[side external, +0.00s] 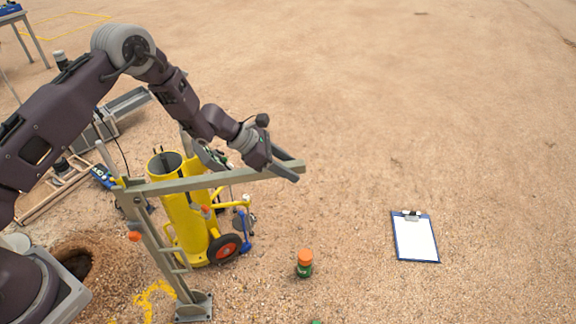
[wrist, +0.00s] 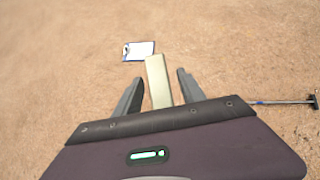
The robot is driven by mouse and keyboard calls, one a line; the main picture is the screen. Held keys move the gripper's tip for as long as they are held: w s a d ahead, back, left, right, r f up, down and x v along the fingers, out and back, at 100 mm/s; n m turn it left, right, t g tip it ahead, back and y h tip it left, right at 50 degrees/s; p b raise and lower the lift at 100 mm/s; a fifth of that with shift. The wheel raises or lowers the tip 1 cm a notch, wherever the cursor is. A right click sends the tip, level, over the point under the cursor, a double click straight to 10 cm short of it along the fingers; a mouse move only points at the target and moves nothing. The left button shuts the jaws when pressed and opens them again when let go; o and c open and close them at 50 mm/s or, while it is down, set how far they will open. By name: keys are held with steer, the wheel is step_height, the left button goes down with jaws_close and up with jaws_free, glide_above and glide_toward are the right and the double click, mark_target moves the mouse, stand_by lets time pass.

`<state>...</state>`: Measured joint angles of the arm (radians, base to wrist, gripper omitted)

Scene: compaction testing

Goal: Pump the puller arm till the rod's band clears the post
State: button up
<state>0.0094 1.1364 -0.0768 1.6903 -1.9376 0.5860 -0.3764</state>
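The puller arm (side external: 175,186) is a long grey-green bar, running nearly level from the top of the post to the right. The grey post (side external: 165,252) leans slightly and stands on a flat base (side external: 194,307). My gripper (side external: 284,169) is at the bar's right end. In the wrist view, the bar (wrist: 158,82) lies between my gripper's two dark fingers (wrist: 160,78), with a gap visible on each side. A thin pale rod-like piece (side external: 106,158) slants up near the post's top. I cannot make out the rod's band for certain.
A yellow cylinder on a wheeled cart (side external: 190,225) stands right behind the post. A hole (side external: 75,262) opens at the lower left. A green jar with an orange lid (side external: 304,264) and a clipboard (side external: 415,238) lie to the right on open sandy ground.

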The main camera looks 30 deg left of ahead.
steer(key=shift+r, duration=0.1)
steer(key=v, duration=0.7)
